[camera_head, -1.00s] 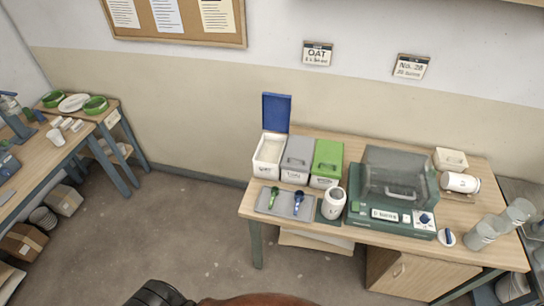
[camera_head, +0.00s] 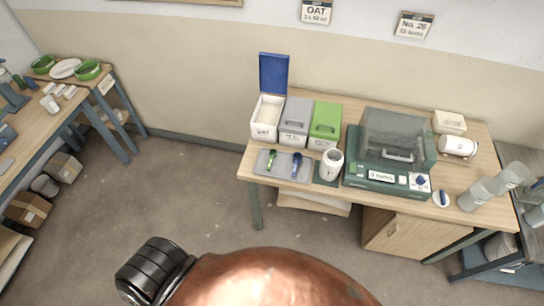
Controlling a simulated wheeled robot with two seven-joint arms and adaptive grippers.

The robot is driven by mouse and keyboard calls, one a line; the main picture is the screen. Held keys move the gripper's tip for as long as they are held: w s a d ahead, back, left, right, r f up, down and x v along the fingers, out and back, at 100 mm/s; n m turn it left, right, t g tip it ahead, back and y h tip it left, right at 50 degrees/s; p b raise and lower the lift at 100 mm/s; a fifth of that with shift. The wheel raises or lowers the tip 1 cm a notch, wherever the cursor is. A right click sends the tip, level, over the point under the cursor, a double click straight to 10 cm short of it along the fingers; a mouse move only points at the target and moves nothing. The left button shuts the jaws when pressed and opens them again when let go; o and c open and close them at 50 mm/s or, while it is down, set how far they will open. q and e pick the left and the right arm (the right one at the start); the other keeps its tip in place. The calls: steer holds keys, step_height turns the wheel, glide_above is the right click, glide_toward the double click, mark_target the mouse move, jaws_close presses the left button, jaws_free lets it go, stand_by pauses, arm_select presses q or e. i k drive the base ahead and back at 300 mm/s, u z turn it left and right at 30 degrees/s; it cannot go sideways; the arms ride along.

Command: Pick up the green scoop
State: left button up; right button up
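The green scoop (camera_head: 271,158) lies on a grey tray (camera_head: 283,170) at the left front of the wooden table. A blue scoop (camera_head: 296,162) lies beside it to the right on the same tray. Neither of my grippers is in view. A copper-coloured rounded shape and a black ribbed part at the bottom edge seem to be parts of my own body.
Behind the tray stand an open white bucket (camera_head: 267,130) with a raised blue lid (camera_head: 273,73), a grey-lidded bucket (camera_head: 296,112) and a green-lidded bucket (camera_head: 325,118). A white cup (camera_head: 331,163) and a green machine (camera_head: 385,172) stand to the right. Floor in front is clear.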

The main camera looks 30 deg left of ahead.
mark_target(273, 152)
steer(key=u, duration=0.05)
steer(key=k, duration=0.4)
steer(key=z, duration=0.55)
steer(key=i, duration=0.8)
steer(key=u, duration=0.7)
steer(key=i, duration=0.6)
steer(key=u, duration=0.55)
